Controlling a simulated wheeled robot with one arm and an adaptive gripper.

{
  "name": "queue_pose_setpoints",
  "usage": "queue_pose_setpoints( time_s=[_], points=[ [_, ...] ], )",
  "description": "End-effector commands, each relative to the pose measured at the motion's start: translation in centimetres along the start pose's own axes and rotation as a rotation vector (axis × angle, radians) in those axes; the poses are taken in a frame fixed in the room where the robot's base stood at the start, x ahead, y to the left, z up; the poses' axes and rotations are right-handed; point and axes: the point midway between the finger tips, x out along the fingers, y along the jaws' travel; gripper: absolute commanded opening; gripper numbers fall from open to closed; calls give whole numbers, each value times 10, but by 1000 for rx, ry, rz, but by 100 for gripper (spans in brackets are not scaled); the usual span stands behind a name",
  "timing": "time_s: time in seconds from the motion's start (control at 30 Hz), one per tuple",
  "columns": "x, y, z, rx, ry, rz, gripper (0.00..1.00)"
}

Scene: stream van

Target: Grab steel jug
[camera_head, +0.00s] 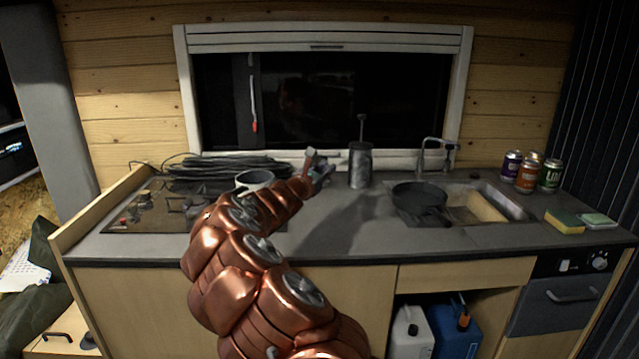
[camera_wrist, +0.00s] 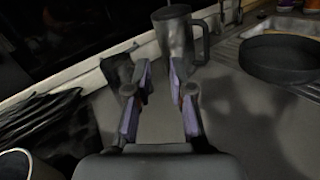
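The steel jug (camera_head: 360,167) stands upright on the grey counter below the window, left of the sink. A thin rod with a knob shows above it in the head view. In the wrist view the jug (camera_wrist: 177,36) is at the top, with its handle on the right. My gripper (camera_head: 318,165) is left of the jug in the head view. In the wrist view my gripper (camera_wrist: 158,85) is open, with nothing between its fingers. The jug is beyond the fingertips, slightly to the right; the right finger overlaps its lower part. I cannot tell whether they touch.
A dark pan (camera_head: 420,198) sits at the sink (camera_head: 505,205), right of the jug. A pot (camera_head: 254,178) stands on the hob at left. Several cans (camera_head: 528,175) and a sponge (camera_head: 564,220) are at far right.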

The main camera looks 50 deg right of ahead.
Motion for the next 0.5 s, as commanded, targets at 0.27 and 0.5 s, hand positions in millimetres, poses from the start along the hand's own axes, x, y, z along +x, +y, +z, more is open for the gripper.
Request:
queue_pose_setpoints(
  time_s=[0.27, 0.5],
  points=[
    [21, 14, -64, -185, 49, 95, 21],
    [34, 16, -67, -193, 52, 98, 21]
  ],
)
